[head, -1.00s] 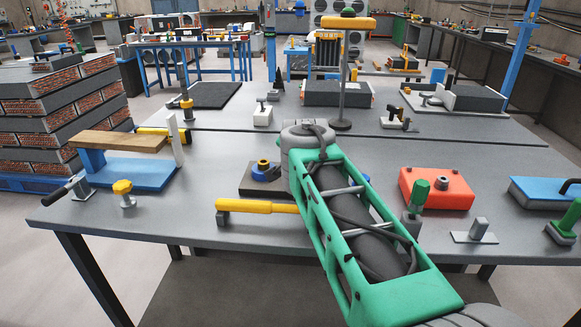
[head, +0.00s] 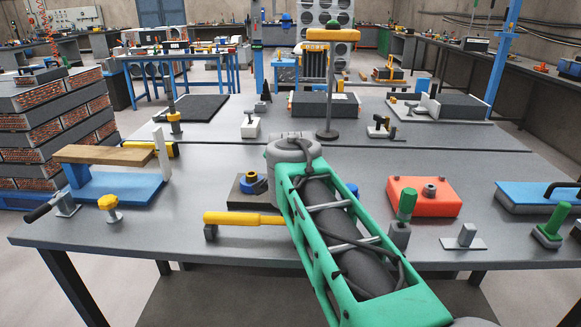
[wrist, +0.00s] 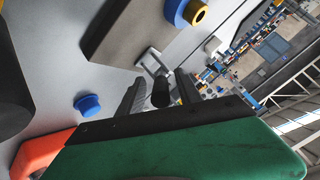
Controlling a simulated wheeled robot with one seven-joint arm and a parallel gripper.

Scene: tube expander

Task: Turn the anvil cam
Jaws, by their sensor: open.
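Nothing I see can be named the anvil cam with certainty. A blue ring with a dark and yellow centre (head: 252,184) sits on a dark plate (head: 236,197), left of my arm. In the wrist view a similar blue ring with a yellow rim (wrist: 190,12) stands on the dark plate (wrist: 122,38). My gripper (wrist: 160,92) is open, its dark ribbed fingers apart. A short dark cylinder (wrist: 160,94) shows between or beyond them; I cannot tell whether they touch it. In the head view my green arm hides the gripper.
A yellow-handled tool (head: 243,219) lies left of my arm. A red block (head: 424,197) and a green-handled tool (head: 406,206) stand to the right. A blue stand with a wooden top (head: 108,155) is at left. A yellow-topped post (head: 332,36) rises behind. A blue knob (wrist: 90,107) is in the wrist view.

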